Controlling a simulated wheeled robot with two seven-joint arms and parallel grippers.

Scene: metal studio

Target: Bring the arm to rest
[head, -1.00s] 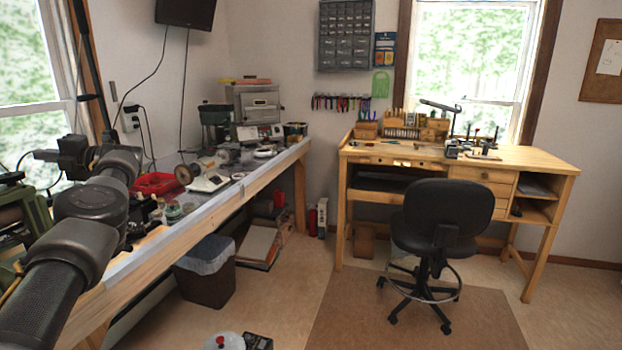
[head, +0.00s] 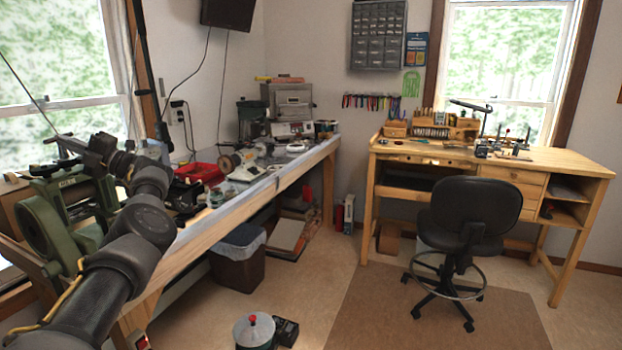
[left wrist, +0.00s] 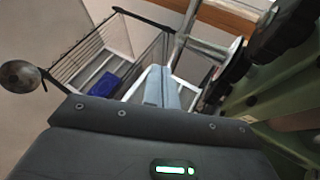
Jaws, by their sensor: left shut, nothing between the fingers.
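My left arm (head: 140,225) reaches in from the lower left of the head view, over the left end of the long workbench. Its left gripper (head: 62,143) is small and dark there, in front of the left window and above the green machine. In the left wrist view the gripper (left wrist: 160,75) shows pale fingers together, with nothing held between them. My right gripper is not in view.
A green machine (head: 48,232) stands close beside the arm. The long workbench (head: 245,200) carries a red tray (head: 200,173) and several tools. A black chair (head: 470,212) stands before the wooden desk (head: 512,172). A wire rack (left wrist: 100,60) shows in the wrist view. The middle floor is mostly clear.

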